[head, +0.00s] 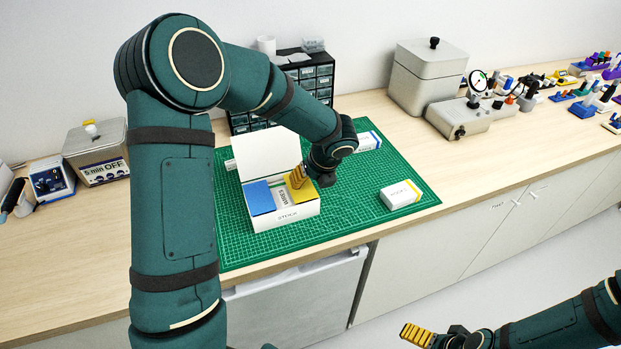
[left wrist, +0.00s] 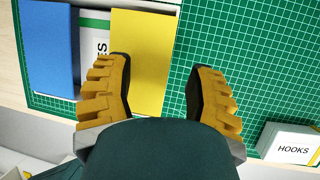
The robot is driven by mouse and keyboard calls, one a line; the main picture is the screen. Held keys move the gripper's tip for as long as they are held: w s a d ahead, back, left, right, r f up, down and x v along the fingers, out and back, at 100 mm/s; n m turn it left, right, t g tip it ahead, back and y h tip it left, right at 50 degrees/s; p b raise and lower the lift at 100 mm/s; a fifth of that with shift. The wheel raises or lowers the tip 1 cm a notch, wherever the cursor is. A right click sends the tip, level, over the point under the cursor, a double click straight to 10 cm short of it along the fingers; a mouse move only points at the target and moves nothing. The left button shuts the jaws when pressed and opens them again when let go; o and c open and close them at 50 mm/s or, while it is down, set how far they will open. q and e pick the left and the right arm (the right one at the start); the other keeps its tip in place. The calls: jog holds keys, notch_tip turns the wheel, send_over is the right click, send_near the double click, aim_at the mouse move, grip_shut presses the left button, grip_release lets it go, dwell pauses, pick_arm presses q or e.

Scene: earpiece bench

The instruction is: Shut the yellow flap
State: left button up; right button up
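The white stock box (head: 285,215) stands on the green mat with its white lid (head: 266,152) raised at the back. Its blue flap (head: 259,197) lies over the left part. The yellow flap (head: 304,192) is at the right part, partly hidden by my left gripper (head: 300,178); I cannot tell whether it lies fully flat. In the left wrist view the yellow flap (left wrist: 146,55) lies beyond the fingers, and a white labelled item (left wrist: 93,50) shows between it and the blue flap (left wrist: 52,50). My left gripper (left wrist: 163,88) is open and empty. My right gripper (head: 425,335) is low, off the bench.
A small white box (head: 401,195) stands on the mat (head: 360,190) to the right, another (head: 368,141) at the back. A dark drawer cabinet (head: 318,78) and a grey lidded container (head: 428,75) stand behind. The mat between the boxes is clear.

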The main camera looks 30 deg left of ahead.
pick_arm(q)
jog(key=o, duration=0.6)
jog(key=v, duration=1.2)
jog(key=shift+s+d, duration=0.1)
